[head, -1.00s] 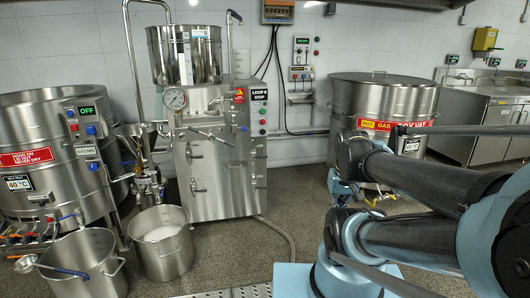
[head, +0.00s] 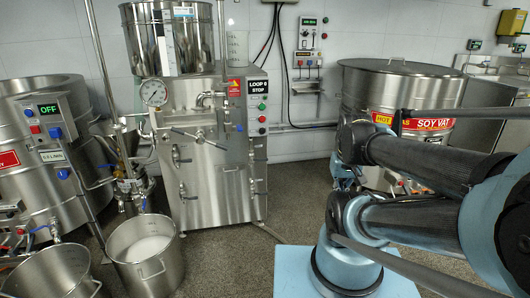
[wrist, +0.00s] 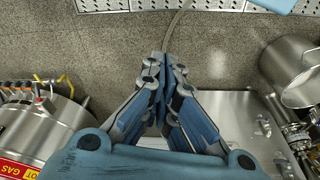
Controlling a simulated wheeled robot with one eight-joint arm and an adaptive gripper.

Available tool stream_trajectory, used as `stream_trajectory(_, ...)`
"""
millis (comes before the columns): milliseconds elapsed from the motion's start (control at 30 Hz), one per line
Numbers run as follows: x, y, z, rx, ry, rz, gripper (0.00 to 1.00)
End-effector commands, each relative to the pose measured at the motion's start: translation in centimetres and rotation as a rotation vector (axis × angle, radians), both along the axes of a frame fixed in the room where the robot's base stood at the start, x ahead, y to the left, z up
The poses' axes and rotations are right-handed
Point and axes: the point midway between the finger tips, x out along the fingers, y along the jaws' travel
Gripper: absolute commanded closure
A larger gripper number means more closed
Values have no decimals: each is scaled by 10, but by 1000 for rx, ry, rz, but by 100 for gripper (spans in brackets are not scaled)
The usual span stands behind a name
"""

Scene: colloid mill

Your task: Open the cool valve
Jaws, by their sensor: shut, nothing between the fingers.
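The colloid mill cabinet (head: 213,165) stands at the centre of the head view, with a hopper on top, a round gauge and several lever handles on its front and side. No label that names the cool valve is readable. My gripper (wrist: 160,55) is shut and empty in the wrist view, above the floor and apart from any valve. In the head view my folded arm covers the right side, and its fingers are hard to make out there.
A steel pot (head: 145,252) with whitish contents stands on the floor before the mill, beside another pot (head: 52,272). A heated vat (head: 22,185) is at left, the soy vat (head: 395,85) at right. Floor between mill and soy vat is mostly clear, with a hose.

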Motion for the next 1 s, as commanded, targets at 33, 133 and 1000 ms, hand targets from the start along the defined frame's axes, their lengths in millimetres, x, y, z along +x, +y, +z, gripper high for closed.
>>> stream_trajectory(33, 0, 0, 0, 0, 0, 0, 100)
stream_trajectory(133, 0, 0, 0, 0, 0, 0, 100)
stream_trajectory(1000, 124, 25, 50, -26, -169, 62, 100)
